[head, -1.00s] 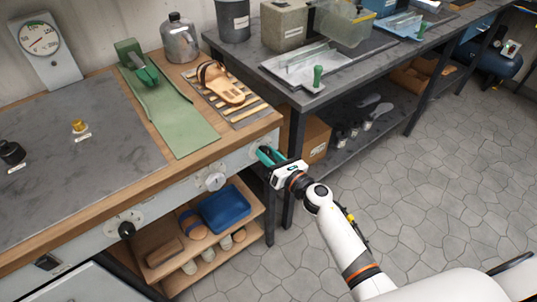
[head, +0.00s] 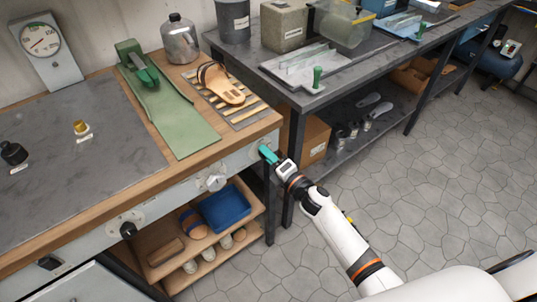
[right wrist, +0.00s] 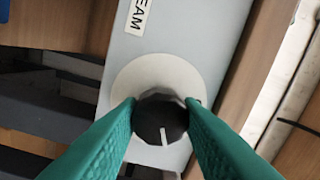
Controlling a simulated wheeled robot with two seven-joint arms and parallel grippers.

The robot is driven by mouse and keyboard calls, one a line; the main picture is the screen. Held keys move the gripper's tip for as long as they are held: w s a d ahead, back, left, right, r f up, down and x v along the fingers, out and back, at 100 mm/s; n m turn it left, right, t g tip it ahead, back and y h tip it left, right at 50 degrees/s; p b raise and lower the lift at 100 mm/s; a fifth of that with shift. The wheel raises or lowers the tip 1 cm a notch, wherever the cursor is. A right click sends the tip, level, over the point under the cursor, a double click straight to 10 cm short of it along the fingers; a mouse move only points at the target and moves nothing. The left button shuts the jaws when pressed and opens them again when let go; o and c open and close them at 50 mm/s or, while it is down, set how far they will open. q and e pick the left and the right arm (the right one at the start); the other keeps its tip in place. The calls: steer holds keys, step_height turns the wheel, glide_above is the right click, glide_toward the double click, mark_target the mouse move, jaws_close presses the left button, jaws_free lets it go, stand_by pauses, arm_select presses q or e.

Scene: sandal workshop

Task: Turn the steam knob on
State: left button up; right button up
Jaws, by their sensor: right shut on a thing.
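The steam knob (right wrist: 160,117) is a small black knob with a white pointer line, on a pale round plate on the grey front panel. In the right wrist view its pointer line points towards the bottom of the picture. A partly cut-off label (right wrist: 138,14) reading "EAM" is above it. My right gripper (head: 268,154) is at the right end of the bench front, its teal fingers shut on the knob from both sides. The fingers hide the knob in the head view. My left gripper is not in view.
A dial gauge (head: 40,40) stands at the back left. A sandal (head: 222,84) lies on a slatted rack above. A dark table (head: 345,70) stands close on the right.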

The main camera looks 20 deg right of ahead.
steer(key=m+p, duration=0.1)
steer(key=m, duration=0.4)
steer(key=shift+m, duration=0.3)
stand_by(0.4)
steer(key=o, duration=1)
steer(key=b+v, duration=0.1)
steer(key=v, duration=1.1)
steer(key=shift+s, duration=0.1)
steer(key=shift+a, duration=0.1)
